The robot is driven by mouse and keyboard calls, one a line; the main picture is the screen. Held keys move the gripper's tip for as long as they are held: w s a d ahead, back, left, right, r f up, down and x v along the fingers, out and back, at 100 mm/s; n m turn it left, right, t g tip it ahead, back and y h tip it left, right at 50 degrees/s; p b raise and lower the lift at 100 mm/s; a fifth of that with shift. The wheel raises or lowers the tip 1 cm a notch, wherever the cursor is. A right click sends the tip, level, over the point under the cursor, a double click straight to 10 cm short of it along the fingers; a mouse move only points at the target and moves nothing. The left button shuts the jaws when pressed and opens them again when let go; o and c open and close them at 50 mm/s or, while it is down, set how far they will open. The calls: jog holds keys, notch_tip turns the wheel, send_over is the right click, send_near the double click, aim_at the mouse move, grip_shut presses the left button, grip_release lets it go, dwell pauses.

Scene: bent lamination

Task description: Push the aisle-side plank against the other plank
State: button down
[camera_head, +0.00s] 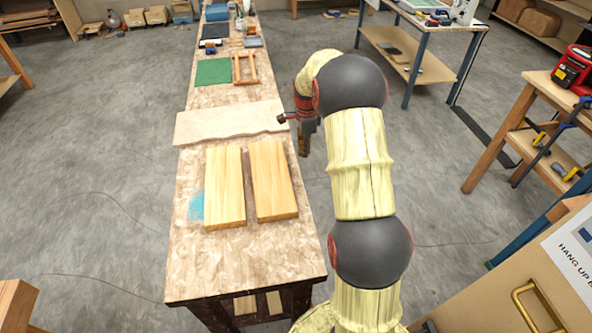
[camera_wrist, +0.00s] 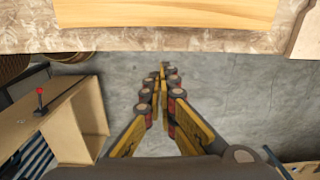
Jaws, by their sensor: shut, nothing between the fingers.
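Two pale wooden planks lie side by side on the workbench in the head view. The right plank is the one on my gripper's side. My gripper (camera_head: 304,152) hangs past the bench's right edge, beside the far end of the right plank and apart from it. In the wrist view my gripper (camera_wrist: 164,70) is shut and empty over the floor. A plank (camera_wrist: 165,14) shows at the top of that view, cut off by the frame.
The workbench (camera_head: 250,262) carries a pale wavy-edged board (camera_head: 225,122) just beyond the planks, then a green mat (camera_head: 213,71) and a small wooden frame (camera_head: 245,68). A blue stain lies left of the left plank. Open floor (camera_head: 430,150) lies right of the bench.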

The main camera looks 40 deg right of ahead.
aim_at(284, 173)
jog(key=shift+m, duration=0.3)
jog(key=f+b, duration=0.1)
jog(key=f, duration=0.2)
jog(key=w+a+f+b, duration=0.1)
jog(key=f, duration=0.3)
jog(key=a+f+b, duration=0.1)
jog(key=f, duration=0.3)
jog(key=shift+w+f, duration=0.15)
jog(key=shift+w, duration=0.1)
jog(key=shift+w+a, duration=0.2)
jog(key=shift+a, duration=0.15)
jog(key=a, duration=0.1)
jog(key=w+a+p, duration=0.1)
jog(key=w+a, duration=0.1)
jog(key=a, duration=0.1)
jog(key=shift+p, duration=0.35)
